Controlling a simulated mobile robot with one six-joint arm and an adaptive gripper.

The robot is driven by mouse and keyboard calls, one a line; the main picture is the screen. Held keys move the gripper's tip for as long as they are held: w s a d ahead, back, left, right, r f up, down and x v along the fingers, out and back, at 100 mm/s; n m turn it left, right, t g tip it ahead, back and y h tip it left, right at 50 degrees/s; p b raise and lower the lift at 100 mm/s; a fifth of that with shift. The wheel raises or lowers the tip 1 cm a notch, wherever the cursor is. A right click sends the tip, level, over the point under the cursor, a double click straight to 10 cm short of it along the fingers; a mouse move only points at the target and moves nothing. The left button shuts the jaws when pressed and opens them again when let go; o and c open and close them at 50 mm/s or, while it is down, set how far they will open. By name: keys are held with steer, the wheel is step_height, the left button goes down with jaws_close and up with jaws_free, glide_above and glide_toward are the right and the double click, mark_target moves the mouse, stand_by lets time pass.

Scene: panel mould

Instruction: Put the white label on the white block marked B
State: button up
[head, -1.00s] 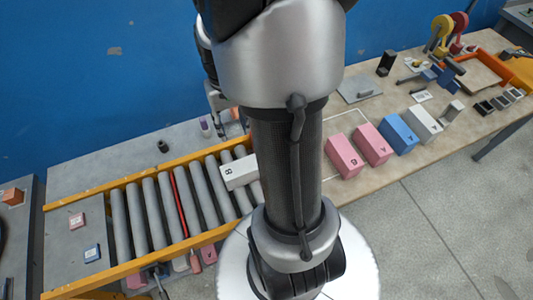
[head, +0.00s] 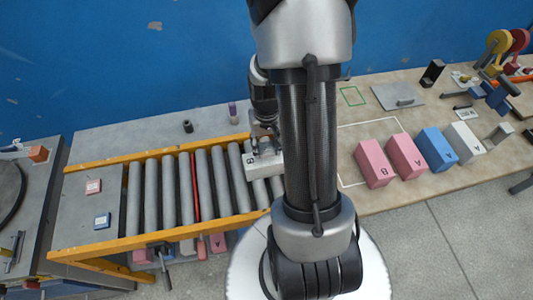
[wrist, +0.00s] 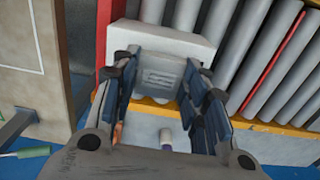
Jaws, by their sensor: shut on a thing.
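The white block marked B (head: 264,165) lies on the rollers near their right end; my arm hides part of its right side. In the wrist view the white block (wrist: 190,45) shows just beyond my fingers. My gripper (head: 264,143) is at the block's back upper side, and in the wrist view my gripper (wrist: 158,78) is shut on a small pale square with a dark mark, which looks like the white label (wrist: 160,76). The label overlaps the block's near edge in that view. I cannot tell whether it touches the block.
A red label (head: 93,186) and a blue label (head: 102,221) lie on the grey plate left of the rollers. Yellow rails (head: 150,158) border the rollers. Pink, blue and white blocks (head: 435,148) stand in a row on the right bench. A purple-topped bottle (head: 233,113) stands behind the rail.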

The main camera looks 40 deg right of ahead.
mark_target(266, 149)
steer(key=shift+f+b, duration=0.5)
steer(key=shift+f, duration=1.35)
steer(key=shift+f, duration=0.15)
steer(key=o, duration=1)
steer(key=shift+c, duration=0.2)
